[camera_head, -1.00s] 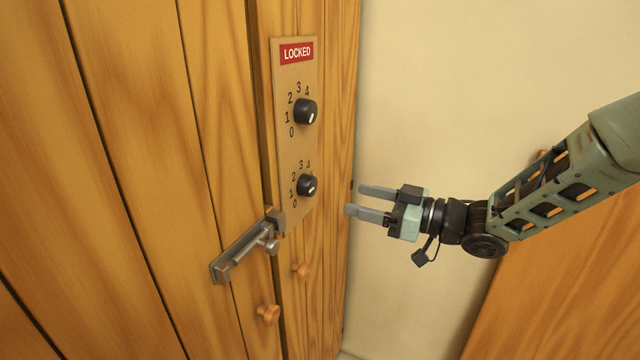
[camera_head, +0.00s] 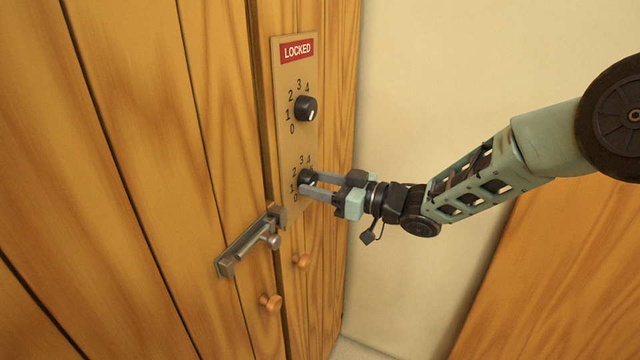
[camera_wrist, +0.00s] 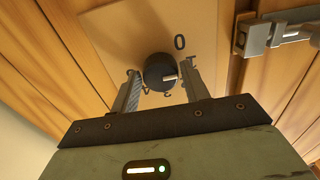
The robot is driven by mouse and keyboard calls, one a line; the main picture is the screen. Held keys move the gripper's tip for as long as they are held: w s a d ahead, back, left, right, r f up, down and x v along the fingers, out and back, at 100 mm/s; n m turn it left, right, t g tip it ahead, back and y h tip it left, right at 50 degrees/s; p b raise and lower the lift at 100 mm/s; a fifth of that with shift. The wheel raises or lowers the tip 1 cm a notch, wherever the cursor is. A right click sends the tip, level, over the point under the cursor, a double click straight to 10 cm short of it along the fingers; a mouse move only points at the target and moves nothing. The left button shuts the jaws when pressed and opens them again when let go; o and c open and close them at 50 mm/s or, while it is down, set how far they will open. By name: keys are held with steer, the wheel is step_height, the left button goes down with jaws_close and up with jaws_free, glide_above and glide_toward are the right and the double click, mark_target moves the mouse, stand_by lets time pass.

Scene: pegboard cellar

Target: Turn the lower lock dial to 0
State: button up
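The lower lock dial (camera_head: 306,175) is a black round knob on the tan lock plate. My gripper (camera_head: 309,182) reaches it from the right, and its fingers partly hide the dial and some numerals. In the wrist view the dial (camera_wrist: 158,72) sits between the two fingers of my gripper (camera_wrist: 161,74), one on each side. A narrow gap shows beside each finger, so the gripper looks open around it. The dial's white mark points right in the wrist view, with the 0 (camera_wrist: 180,42) above right. The number it points at is hard to tell.
The upper dial (camera_head: 306,109) sits above on the same plate, under a red LOCKED sign (camera_head: 297,50). A metal latch (camera_head: 247,245) is just below left of my gripper. Wooden knobs (camera_head: 270,302) stick out lower down. Free room lies right, before the pale wall.

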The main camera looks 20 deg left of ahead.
steer(key=c, duration=0.5)
steer(key=shift+f+b, duration=0.1)
steer(key=shift+b, duration=0.3)
steer(key=shift+n+b, duration=0.3)
steer(key=shift+b, duration=0.1)
steer(key=n+b, duration=0.2)
steer(key=b, duration=0.3)
steer(key=shift+f+n, duration=0.2)
steer(key=shift+n, duration=0.2)
steer(key=n+b, duration=0.3)
steer(key=b, duration=0.2)
steer(key=shift+w+r+n, duration=0.1)
steer(key=shift+n, duration=0.3)
steer(key=shift+r+n+b, duration=0.15)
steer(key=shift+n+b, duration=0.65)
steer(key=shift+b, duration=0.4)
steer(key=shift+r, duration=0.1)
